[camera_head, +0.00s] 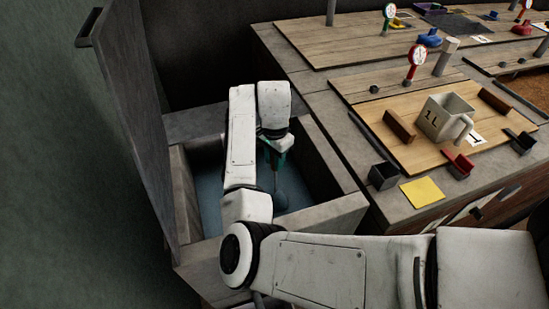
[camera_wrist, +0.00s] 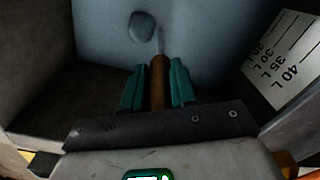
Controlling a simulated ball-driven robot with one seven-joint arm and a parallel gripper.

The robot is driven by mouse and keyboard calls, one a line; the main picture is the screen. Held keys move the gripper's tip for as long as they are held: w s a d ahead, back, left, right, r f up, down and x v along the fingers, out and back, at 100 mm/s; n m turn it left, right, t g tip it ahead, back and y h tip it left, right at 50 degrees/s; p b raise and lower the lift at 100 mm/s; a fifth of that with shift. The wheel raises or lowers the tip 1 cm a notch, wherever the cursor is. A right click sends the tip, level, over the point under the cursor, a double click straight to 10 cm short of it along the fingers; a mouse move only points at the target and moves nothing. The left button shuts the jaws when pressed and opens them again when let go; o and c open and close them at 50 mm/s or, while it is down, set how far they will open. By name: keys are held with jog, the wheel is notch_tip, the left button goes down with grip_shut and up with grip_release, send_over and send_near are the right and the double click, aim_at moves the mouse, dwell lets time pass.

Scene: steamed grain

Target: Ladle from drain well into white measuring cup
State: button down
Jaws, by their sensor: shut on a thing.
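My gripper (camera_head: 274,152) points down into the drain well (camera_head: 328,213), a square box with an open lid and blue-grey liquid inside. Its teal fingers (camera_wrist: 157,88) are shut on the ladle's brown handle (camera_wrist: 159,78). The ladle's thin stem runs down to a bluish bowl (camera_head: 281,200), low in the well at the liquid; I cannot tell how deep it sits or whether it is filled. The bowl also shows in the wrist view (camera_wrist: 142,27). The white measuring cup (camera_head: 436,123), marked 1L, stands upright on a wooden board to the right, away from my gripper.
The raised lid (camera_head: 125,110) stands at the well's left. A litre scale (camera_wrist: 287,58) is on the well's inner wall. Around the cup are brown blocks (camera_head: 399,126), a dark small box (camera_head: 383,176), a red holder (camera_head: 458,165) and a yellow note (camera_head: 422,191).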

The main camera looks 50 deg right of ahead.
jog(key=shift+r, duration=0.15)
notch_tip(320, 180, up, 10)
jog(key=p, duration=1.2)
jog(key=shift+f, duration=0.2)
jog(key=shift+r, duration=0.1)
notch_tip(320, 180, up, 22)
jog(key=p, duration=1.5)
jog(key=shift+r, duration=0.2)
jog(key=shift+s, duration=0.1)
dwell(0.3)
